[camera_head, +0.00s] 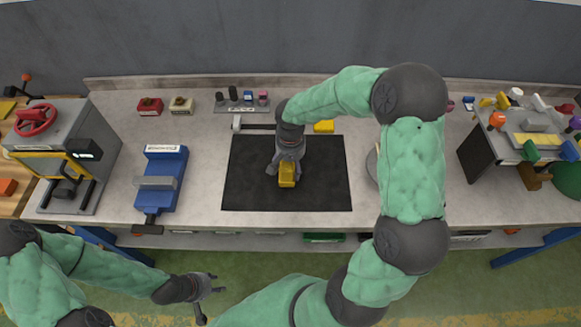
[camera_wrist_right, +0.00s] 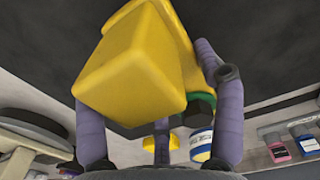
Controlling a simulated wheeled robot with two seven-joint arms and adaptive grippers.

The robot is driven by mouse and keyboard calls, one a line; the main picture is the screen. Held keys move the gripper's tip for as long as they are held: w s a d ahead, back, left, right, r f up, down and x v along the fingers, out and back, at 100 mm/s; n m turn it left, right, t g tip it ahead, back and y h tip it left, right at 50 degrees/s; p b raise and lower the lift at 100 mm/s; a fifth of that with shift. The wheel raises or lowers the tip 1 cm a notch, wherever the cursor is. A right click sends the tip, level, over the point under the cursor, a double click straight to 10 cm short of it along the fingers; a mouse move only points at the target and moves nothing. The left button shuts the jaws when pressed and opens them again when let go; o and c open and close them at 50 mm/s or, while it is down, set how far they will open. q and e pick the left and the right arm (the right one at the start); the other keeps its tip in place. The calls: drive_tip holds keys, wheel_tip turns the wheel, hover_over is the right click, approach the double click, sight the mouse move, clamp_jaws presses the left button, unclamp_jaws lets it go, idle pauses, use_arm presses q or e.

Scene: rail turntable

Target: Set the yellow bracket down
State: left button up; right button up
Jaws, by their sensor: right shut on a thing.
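The yellow bracket (camera_head: 287,178) is in my right gripper (camera_head: 286,168), over the middle of the black mat (camera_head: 325,185). In the right wrist view the bracket (camera_wrist_right: 140,75) is a large blocky yellow shape between purple-grey fingers (camera_wrist_right: 160,110), and the fingers are shut on it. I cannot tell whether its underside touches the mat. My left gripper (camera_head: 209,288) is open and empty, low in front of the bench edge, away from the bracket.
A blue vise (camera_head: 165,175) stands left of the mat, with a grey press (camera_head: 65,150) beyond it. Another yellow piece (camera_head: 324,127) lies behind the mat. A small rack (camera_head: 240,104) stands at the back. The mat is bare around the bracket.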

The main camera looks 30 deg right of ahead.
drive_tip(key=shift+w+f, duration=0.1)
drive_tip(key=shift+f, duration=0.2)
drive_tip(key=shift+f, duration=0.15)
drive_tip(key=o, duration=1.7)
drive_tip(key=shift+r, duration=0.2)
wheel_tip(320, 180, up, 12)
drive_tip(key=p, duration=0.3)
